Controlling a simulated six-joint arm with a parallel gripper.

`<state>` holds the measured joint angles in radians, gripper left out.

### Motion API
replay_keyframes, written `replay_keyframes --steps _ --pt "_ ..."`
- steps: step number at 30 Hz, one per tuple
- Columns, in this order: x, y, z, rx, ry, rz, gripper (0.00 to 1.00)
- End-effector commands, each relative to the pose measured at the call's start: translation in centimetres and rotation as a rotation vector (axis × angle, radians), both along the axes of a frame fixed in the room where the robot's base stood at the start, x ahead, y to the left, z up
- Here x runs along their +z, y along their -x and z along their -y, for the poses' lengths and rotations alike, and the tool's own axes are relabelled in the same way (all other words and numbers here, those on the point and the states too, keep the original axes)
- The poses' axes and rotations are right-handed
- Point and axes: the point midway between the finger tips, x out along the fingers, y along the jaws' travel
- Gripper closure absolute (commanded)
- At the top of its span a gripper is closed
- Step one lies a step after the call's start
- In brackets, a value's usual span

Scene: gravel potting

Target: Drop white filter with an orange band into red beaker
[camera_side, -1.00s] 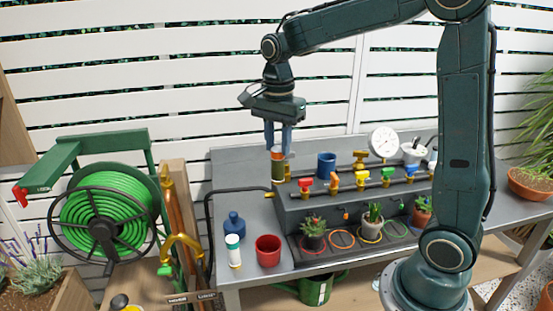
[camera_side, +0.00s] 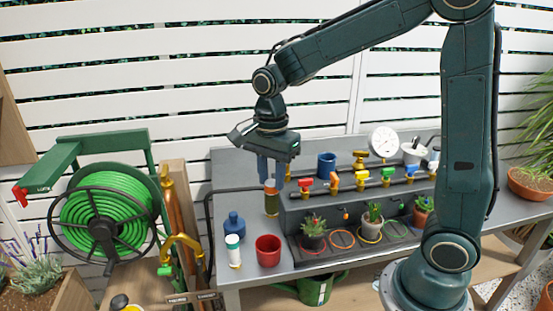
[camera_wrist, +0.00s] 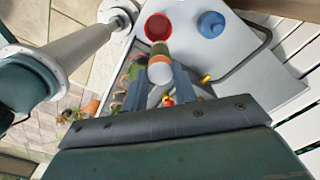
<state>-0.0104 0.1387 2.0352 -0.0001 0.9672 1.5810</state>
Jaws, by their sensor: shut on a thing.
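My gripper (camera_side: 271,180) is shut on a cylindrical filter (camera_side: 272,201) with a whitish top, an orange band and an olive-brown body. It hangs upright above the bench, behind and slightly right of the red beaker. In the wrist view the filter (camera_wrist: 160,70) shows its white round end between my fingers, its greenish body beyond. The red beaker (camera_side: 268,251) stands upright at the bench's front left. In the wrist view the beaker (camera_wrist: 159,27) lies just beyond the filter, with its mouth in view.
Right of the beaker is a grey raised block (camera_side: 293,215) with coloured valves and several potted plants. A blue cup (camera_side: 326,164) stands behind the valves. A black hose runs along the left.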

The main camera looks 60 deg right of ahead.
Motion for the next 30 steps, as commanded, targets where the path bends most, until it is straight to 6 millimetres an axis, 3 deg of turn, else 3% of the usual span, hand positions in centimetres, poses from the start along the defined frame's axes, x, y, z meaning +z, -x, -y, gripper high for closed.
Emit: replay_keyframes --steps 12,27,28,30 --pt "-3.6 0.0 0.0 0.000 0.000 -0.003 1.00" --pt "-4.5 0.0 0.0 0.000 0.000 0.000 1.00" --pt "-4.5 0.0 0.0 0.000 0.000 0.000 0.68" --pt "-4.5 0.0 0.0 0.000 0.000 0.000 0.55"
